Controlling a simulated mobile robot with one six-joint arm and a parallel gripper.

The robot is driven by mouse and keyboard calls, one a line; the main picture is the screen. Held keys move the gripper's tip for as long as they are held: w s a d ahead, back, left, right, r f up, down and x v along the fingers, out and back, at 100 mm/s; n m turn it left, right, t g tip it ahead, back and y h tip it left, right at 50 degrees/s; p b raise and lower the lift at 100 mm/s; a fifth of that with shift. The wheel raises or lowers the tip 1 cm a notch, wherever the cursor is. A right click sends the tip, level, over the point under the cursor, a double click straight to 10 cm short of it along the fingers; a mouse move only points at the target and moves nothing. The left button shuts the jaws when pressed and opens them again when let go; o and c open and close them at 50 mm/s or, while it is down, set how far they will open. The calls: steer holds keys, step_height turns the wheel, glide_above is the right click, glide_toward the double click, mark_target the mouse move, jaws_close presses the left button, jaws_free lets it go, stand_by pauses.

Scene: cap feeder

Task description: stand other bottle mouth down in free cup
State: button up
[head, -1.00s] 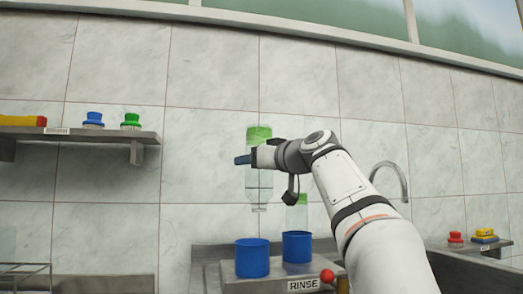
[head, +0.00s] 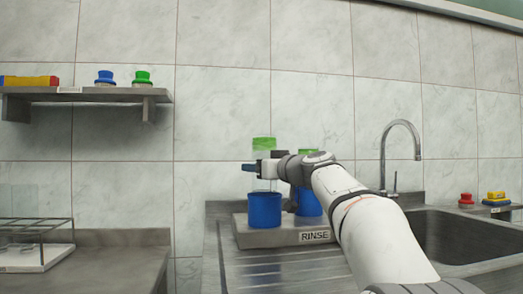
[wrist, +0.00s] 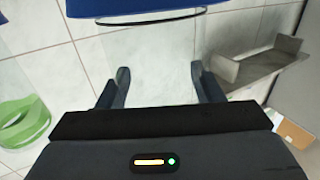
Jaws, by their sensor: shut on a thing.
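My gripper (head: 262,168) is shut on a clear bottle with a green base (head: 263,144), held upright with the green end up. In the wrist view, the bottle's clear body (wrist: 158,70) shows between the fingers. Its lower end goes down at the left blue cup (head: 264,210). The mouth is hidden, apparently inside the cup, but I cannot tell how deep. A second bottle, green end up (head: 308,152), stands at the right blue cup (head: 308,203), mostly hidden behind my arm. Its green end also shows in the wrist view (wrist: 22,122).
Both cups stand on the grey platform labelled RINSE (head: 270,238). A sink (head: 460,235) with a curved tap (head: 383,155) lies to the right. A wall shelf (head: 90,93) holds blue and green caps. A wire rack (head: 35,235) stands at the left.

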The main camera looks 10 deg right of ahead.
steer(key=shift+f, duration=0.8)
steer(key=shift+f, duration=0.45)
steer(key=o, duration=1)
steer(key=shift+o, duration=0.2)
